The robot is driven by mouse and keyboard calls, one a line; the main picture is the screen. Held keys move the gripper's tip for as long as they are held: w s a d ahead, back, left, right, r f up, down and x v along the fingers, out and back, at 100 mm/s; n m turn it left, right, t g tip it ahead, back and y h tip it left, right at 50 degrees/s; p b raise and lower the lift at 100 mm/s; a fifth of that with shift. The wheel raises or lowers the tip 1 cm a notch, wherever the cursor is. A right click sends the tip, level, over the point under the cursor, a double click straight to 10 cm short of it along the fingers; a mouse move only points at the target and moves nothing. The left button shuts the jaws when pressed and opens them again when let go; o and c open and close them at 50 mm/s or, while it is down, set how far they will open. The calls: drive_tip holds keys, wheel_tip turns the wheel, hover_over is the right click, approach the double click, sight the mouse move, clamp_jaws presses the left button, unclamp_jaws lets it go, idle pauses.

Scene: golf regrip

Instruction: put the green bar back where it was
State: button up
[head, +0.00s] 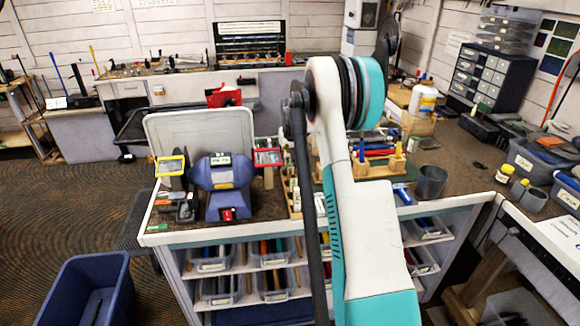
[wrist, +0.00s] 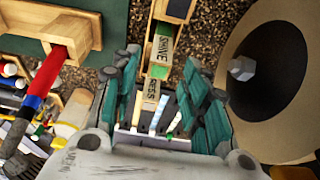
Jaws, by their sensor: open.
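In the wrist view my gripper (wrist: 162,58) is open, its teal-padded fingers spread apart. A narrow wooden holder (wrist: 156,18) with labelled faces, one reading "SHINE" (wrist: 163,42), shows beyond and between the fingers. I see no bar gripped. In the head view a small green piece (head: 158,227) lies at the front left edge of the bench (head: 190,238); it may be the green bar, but it is too small to be sure. My arm hides part of the bench, and the gripper cannot be made out there.
A blue bench grinder (head: 222,172) stands on the bench. A large round wheel (wrist: 275,75) with a hex nut is close to the right finger in the wrist view. A red handle (wrist: 48,72) sits in a wooden holder at left. Clear bins (head: 212,258) fill shelves below.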

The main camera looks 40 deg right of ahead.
drive_tip(key=v, duration=0.7)
drive_tip(key=shift+r+p, duration=0.3)
drive_tip(key=shift+p, duration=0.05)
drive_tip(key=shift+s, duration=0.1)
idle(1.7)
